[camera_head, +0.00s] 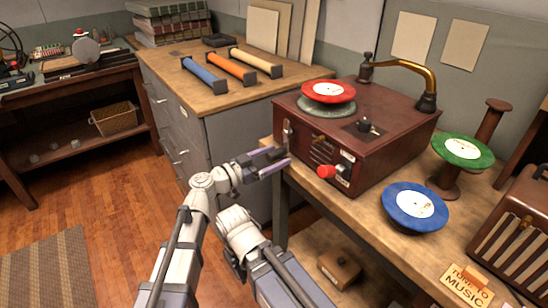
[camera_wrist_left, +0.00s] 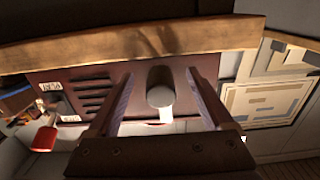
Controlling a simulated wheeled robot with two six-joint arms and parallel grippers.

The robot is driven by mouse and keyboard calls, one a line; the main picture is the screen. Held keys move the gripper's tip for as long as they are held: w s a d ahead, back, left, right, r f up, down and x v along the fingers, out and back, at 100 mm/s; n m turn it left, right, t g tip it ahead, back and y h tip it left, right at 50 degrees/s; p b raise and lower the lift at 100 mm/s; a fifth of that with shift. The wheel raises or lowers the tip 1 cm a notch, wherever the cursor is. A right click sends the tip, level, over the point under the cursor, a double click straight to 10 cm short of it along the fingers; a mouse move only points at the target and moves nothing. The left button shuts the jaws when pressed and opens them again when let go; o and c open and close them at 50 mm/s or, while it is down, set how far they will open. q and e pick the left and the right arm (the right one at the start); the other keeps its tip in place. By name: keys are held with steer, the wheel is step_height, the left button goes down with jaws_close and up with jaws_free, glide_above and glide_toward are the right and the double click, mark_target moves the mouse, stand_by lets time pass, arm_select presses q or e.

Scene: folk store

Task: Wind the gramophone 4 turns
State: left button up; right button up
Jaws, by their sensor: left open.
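The gramophone (camera_head: 345,140) is a dark red box on the wooden table at the right, with a red disc (camera_head: 328,91) on its turntable and a brass tone arm (camera_head: 410,66). A grey crank handle (camera_head: 287,133) stands at its left corner. My left gripper (camera_head: 279,159) is open in front of that corner. In the left wrist view the rounded end of the grey handle (camera_wrist_left: 160,92) shows between the two spread fingers, apart from both. A red knob (camera_head: 327,171) sits on the front face beside a small plate; it also shows in the left wrist view (camera_wrist_left: 45,138). My right gripper is not in view.
A blue disc (camera_head: 415,207) and a green disc (camera_head: 463,152) stand on holders right of the gramophone. The table's front edge (camera_wrist_left: 130,46) runs close to my left gripper. A grey cabinet (camera_head: 175,120) with three coloured cylinders stands behind. Floor is clear at the left.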

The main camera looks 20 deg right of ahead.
arm_select(q)
steer(key=shift+a, duration=0.1)
steer(key=v, duration=0.9)
stand_by(0.7)
stand_by(0.4)
steer(key=s+a+f+n+g+y, duration=0.2)
steer(key=s+a+f+n+y, duration=0.15)
steer(key=f, duration=0.35)
steer(key=s+a+f+n+g+y, duration=0.1)
steer(key=s+a+f+n+y, duration=0.1)
steer(key=a+f+y, duration=0.35)
steer(key=s+a+f+n+g+y, duration=0.1)
steer(key=s+a+f+n+y, duration=0.3)
steer(key=a, duration=0.5)
steer(key=s+a+f+n+g+y, duration=0.1)
steer(key=s+a+f+n+y, duration=0.15)
steer(key=a+f+n, duration=0.4)
steer(key=s+d+r+m+p, duration=0.2)
steer(key=d+r+p, duration=0.1)
steer(key=r+p, duration=0.4)
steer(key=s+d+r+m+g+y+p, duration=0.1)
steer(key=s+d+r+m+p, duration=0.1)
steer(key=r+p, duration=0.5)
steer(key=s+d+r+m+y+p, duration=0.1)
steer(key=d+r+m+p, duration=0.1)
steer(key=r+p, duration=0.5)
step_height(320, 180, up, 2)
steer(key=shift+s+d+r+g+p, duration=0.1)
steer(key=shift+s+d+g+p, duration=0.25)
steer(key=shift+d, duration=0.45)
